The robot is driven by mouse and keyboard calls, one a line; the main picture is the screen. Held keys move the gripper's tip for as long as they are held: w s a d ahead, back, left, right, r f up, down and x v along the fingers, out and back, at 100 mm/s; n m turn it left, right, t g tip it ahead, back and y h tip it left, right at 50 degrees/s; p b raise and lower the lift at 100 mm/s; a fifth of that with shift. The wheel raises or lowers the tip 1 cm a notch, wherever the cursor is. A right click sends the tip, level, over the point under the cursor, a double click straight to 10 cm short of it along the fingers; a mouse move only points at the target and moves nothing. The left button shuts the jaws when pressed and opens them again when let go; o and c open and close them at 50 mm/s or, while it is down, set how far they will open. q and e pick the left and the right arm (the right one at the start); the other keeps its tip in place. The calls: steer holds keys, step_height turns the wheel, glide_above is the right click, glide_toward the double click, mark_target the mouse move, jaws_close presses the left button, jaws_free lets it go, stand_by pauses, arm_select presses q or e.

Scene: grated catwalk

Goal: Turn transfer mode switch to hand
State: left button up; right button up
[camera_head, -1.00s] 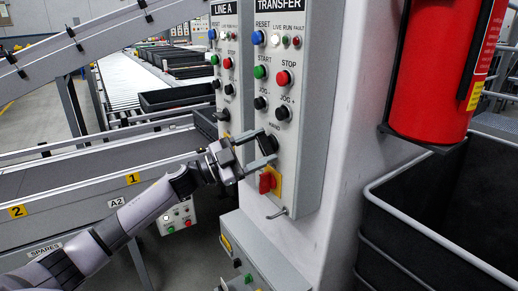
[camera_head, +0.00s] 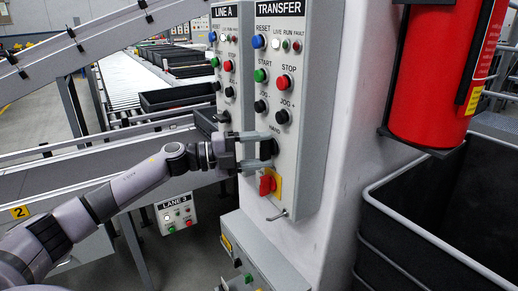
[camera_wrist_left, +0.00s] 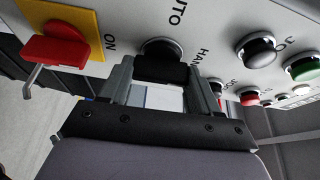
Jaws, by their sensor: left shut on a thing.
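The transfer mode switch (camera_head: 267,149) is a black knob on the TRANSFER panel (camera_head: 305,130), below the JOG buttons. The HAND label is just above it in the head view. My left gripper (camera_head: 270,149) reaches it from the left, one finger above and one below. In the left wrist view the black knob (camera_wrist_left: 163,63) sits between the fingertips, and the gripper is shut on it. The AUTO and HAND labels show beside it. Which way the knob points is hidden by the fingers. My right gripper is not in view.
A red rotary switch (camera_head: 267,184) on a yellow plate is just below. Push buttons, including a red STOP (camera_head: 283,82), are above. The LINE A panel (camera_head: 227,60) is to the left. A fire extinguisher (camera_head: 430,90) and dark bin (camera_head: 450,200) stand right.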

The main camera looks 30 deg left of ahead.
arm_select(q)
steer(key=shift+m, duration=0.4)
steer(key=o, duration=1.1)
steer(key=shift+c, duration=0.2)
steer(key=b+v, duration=0.2)
steer(key=v, duration=0.5)
steer(key=shift+s+r, duration=0.1)
steer(key=shift+a, duration=0.1)
